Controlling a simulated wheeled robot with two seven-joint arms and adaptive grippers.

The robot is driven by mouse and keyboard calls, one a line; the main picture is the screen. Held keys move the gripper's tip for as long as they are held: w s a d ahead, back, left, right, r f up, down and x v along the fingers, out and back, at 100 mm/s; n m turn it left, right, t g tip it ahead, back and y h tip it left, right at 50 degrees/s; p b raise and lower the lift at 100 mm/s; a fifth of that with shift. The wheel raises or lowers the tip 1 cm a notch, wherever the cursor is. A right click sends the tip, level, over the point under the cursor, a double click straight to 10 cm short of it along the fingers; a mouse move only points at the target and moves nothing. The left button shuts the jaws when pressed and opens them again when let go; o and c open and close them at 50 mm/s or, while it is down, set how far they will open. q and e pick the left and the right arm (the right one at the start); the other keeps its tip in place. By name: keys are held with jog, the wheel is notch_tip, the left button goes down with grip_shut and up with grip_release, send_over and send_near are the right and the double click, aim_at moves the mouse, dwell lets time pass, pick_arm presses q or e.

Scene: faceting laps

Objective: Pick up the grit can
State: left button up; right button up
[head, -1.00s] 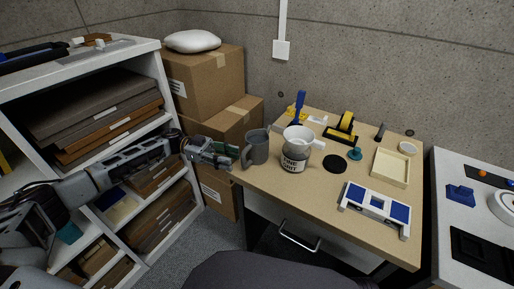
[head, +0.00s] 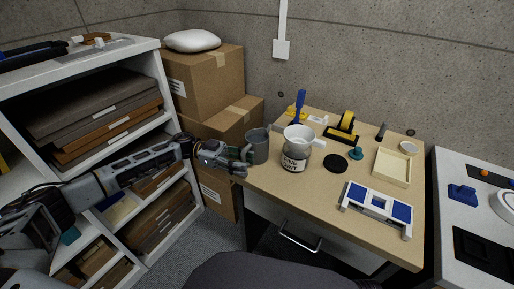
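The grit can (head: 295,160) stands upright on the tan workbench, with a pale label reading "FINE GRIT". A white cup-like piece with a short handle (head: 301,132) shows at its top; I cannot tell whether it rests in the can or stands behind it. A grey mug (head: 259,146) stands just left of the can. My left gripper (head: 244,160) is at the bench's left edge, close beside the mug and apart from the can. Its fingers look spread, with nothing clearly held; contact with the mug cannot be told. My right gripper is not in view.
On the workbench (head: 283,188) are a black disc (head: 335,163), a teal knob (head: 356,153), a cream tray (head: 376,172), a blue-and-white block (head: 377,208) and a yellow-black dispenser (head: 343,128). A white shelf unit (head: 148,47) and cardboard boxes (head: 213,85) stand left.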

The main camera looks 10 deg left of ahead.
pick_arm(q)
jog(key=shift+c, duration=0.5)
grip_shut()
jog(key=shift+r, duration=0.15)
